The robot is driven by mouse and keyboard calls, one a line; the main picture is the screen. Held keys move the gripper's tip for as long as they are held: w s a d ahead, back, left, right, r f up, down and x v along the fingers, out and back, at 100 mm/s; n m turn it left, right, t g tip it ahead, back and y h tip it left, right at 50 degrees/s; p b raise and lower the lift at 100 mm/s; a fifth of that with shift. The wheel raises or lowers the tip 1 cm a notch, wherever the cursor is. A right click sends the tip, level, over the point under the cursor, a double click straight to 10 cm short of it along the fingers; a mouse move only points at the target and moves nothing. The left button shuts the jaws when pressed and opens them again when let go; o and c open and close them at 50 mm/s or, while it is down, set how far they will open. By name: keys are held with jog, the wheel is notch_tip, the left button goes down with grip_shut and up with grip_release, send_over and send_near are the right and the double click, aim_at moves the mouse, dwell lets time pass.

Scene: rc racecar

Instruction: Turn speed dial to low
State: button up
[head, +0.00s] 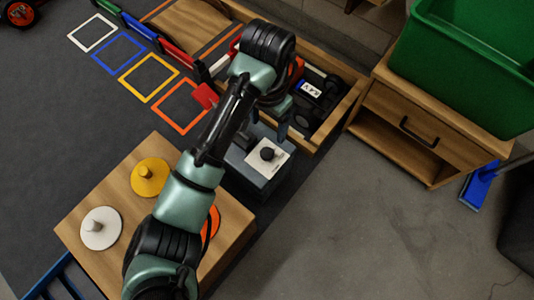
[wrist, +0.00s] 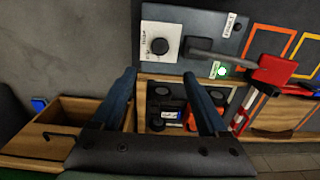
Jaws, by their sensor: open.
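The speed dial is a round black knob (head: 267,154) on a white labelled plate, on top of a blue-grey control box (head: 247,168). In the wrist view the knob (wrist: 160,46) shows near the top centre, its plate's small print unreadable. My gripper (wrist: 159,75) is open and empty. Its two blue fingers point toward the box, and the knob appears between and beyond their tips, with no visible contact. In the head view my arm reaches over the box and hides part of it. The knob's exact pointing direction cannot be told.
A lever with a red handle (wrist: 275,70) and a green light (wrist: 223,72) are beside the dial. An open wooden drawer (head: 350,100) holds black parts behind the box. A wooden table (head: 110,185) with coloured discs is at the left. A green bin (head: 470,70) stands at the right.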

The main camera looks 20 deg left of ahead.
aim_at(267, 153)
notch_tip(267, 153, down, 13)
jog(key=b, duration=1)
jog(key=shift+s+f, duration=0.15)
jog(key=shift+f, duration=0.05)
jog(key=shift+c, duration=0.4)
jog(key=shift+r, duration=0.1)
grip_shut()
